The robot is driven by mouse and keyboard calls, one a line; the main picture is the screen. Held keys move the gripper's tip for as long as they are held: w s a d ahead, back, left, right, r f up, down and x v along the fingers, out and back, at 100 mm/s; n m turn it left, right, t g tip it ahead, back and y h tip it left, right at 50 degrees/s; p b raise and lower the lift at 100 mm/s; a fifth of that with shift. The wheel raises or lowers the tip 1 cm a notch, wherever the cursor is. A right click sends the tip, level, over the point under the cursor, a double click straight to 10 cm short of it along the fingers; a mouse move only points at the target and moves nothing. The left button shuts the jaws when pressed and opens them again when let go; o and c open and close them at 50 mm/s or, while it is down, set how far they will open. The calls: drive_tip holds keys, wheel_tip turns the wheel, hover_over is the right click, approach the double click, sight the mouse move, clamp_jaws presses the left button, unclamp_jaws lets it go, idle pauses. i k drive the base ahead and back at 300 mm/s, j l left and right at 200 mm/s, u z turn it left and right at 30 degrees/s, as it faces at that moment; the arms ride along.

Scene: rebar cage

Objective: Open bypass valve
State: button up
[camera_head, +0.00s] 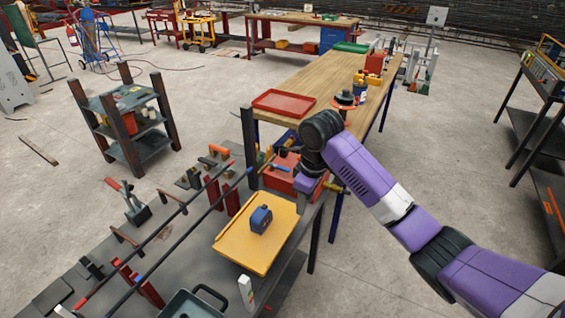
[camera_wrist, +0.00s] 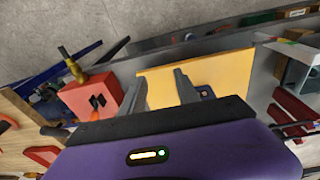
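My gripper (camera_head: 302,201) points down between the wooden workbench and the yellow tray in the head view. In the wrist view its two grey fingers (camera_wrist: 158,86) stand apart with nothing between them, over the near edge of the yellow tray (camera_wrist: 228,72). A brass-coloured fitting (camera_wrist: 71,63), possibly the bypass valve, sticks out beside a red box (camera_wrist: 88,97), left of the fingers. It also shows in the head view (camera_head: 336,188), just right of my gripper. I cannot tell the valve's identity or position for certain. My gripper does not visibly touch the fitting.
A blue device (camera_head: 261,219) sits on the yellow tray (camera_head: 238,242). Long dark bars (camera_head: 192,229) on red supports run left of it. The wooden workbench (camera_head: 300,77) carries a red tray (camera_head: 284,103). Open concrete floor lies right of my arm.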

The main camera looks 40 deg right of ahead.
sight(278, 167)
drive_tip(key=i+l, duration=0.3)
drive_tip(key=i, duration=0.15)
drive_tip(key=i+l, duration=0.35)
drive_tip(key=i, duration=0.1)
